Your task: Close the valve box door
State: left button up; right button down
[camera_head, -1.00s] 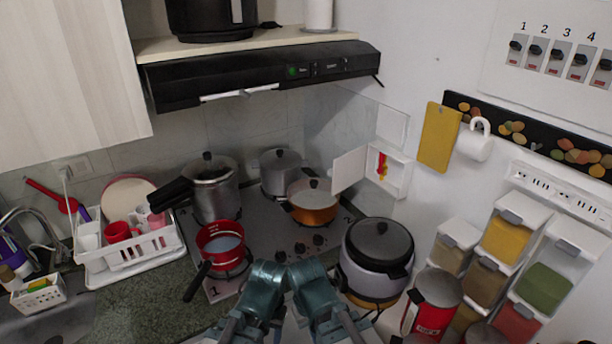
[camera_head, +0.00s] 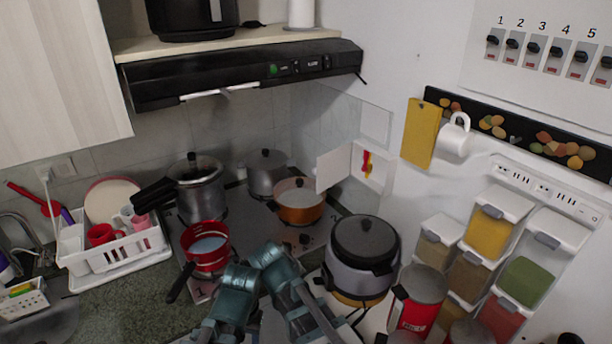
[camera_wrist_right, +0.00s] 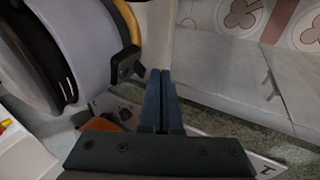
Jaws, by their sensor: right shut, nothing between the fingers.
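The valve box (camera_head: 376,180) is a small white box on the right wall above the stove, with red and yellow parts inside. Its white door (camera_head: 333,168) is open, swung out to the left of the box. In the head view both my arms rise from the bottom centre, below and well short of the box, and no fingertips show clearly. My right gripper (camera_wrist_right: 165,101) shows in the right wrist view, shut and empty, near the cooker. My left gripper cannot be made out.
A rice cooker (camera_head: 363,256), an orange pot (camera_head: 299,203) and a red pan (camera_head: 206,246) stand below the valve box or near my arms. A red canister (camera_head: 418,300) and spice dispensers (camera_head: 490,235) are on the right. The air before the door looks clear.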

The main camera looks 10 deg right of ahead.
aim_at(330, 166)
jog(key=w+d+r+n+t+h+b, duration=0.1)
jog(key=w+r+t+h, duration=0.2)
jog(key=w, duration=0.5)
jog(key=w+d+r+n+t+h+b, duration=0.1)
jog(key=w+r+n+t, duration=0.15)
jog(key=w+r, duration=0.4)
jog(key=w+a+r+n+t+h, duration=0.1)
jog(key=w+a+r+n+t, duration=0.25)
jog(key=w+r+t, duration=0.55)
jog(key=w+d+f+g, duration=0.25)
jog(key=w+d, duration=0.35)
jog(key=w, duration=0.4)
jog(key=s, duration=0.1)
jog(key=s+d, duration=0.2)
jog(key=shift+s+d+r, duration=0.1)
jog(key=shift+s+r, duration=0.1)
jog(key=shift+r, duration=0.1)
jog(key=shift+s, duration=0.15)
